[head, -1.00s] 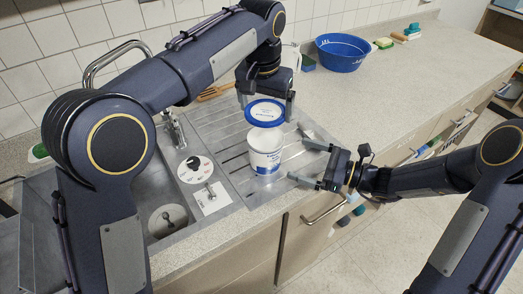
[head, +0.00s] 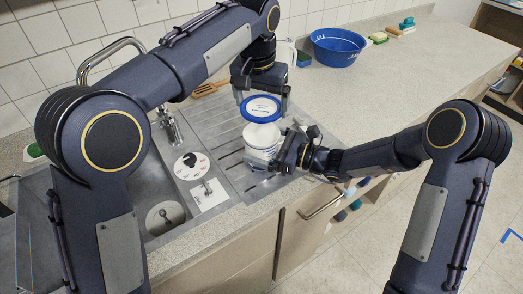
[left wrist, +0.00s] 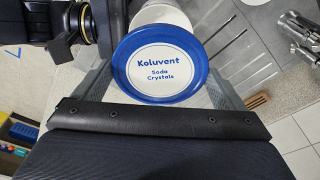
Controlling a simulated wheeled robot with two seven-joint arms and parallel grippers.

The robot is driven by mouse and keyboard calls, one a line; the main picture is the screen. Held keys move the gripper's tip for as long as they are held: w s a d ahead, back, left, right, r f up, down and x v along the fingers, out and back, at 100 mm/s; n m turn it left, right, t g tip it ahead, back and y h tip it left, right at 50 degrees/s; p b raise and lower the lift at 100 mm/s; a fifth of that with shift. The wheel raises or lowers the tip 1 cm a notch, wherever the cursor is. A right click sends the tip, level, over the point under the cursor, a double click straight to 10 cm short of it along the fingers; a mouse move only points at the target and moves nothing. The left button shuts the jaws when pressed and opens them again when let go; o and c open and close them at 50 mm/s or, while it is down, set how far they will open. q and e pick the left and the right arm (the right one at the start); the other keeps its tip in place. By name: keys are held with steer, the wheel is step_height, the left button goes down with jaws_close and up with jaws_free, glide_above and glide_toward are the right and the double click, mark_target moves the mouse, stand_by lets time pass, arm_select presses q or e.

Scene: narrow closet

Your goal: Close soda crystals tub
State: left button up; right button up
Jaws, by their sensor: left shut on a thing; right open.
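The white soda crystals tub (head: 262,137) stands upright on the ribbed steel drainboard. Its blue-rimmed lid (head: 261,107) with a white label is held just above it; in the left wrist view the lid (left wrist: 160,62) reads "Koluvent Soda Crystals". My left gripper (head: 262,100) is shut on the lid, pointing down. The lid appears apart from the tub, with part of the tub (left wrist: 155,15) showing behind it. My right gripper (head: 272,158) is open at the tub's right side, its fingers around or beside the body; contact cannot be told.
The sink (head: 165,205) lies left of the drainboard (head: 225,150), with a tap (head: 170,125) behind. A wooden utensil (head: 208,88) lies near the wall. A blue basin (head: 337,47) stands farther back.

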mark_target(261, 128)
steer(key=shift+w+a, duration=0.15)
steer(key=shift+a, duration=0.35)
steer(key=c, duration=1.3)
arm_select(q)
steer(key=shift+f, duration=2.55)
steer(key=shift+s+f, duration=0.1)
steer(key=shift+f, duration=0.75)
steer(key=shift+f, duration=0.65)
steer(key=o, duration=0.7)
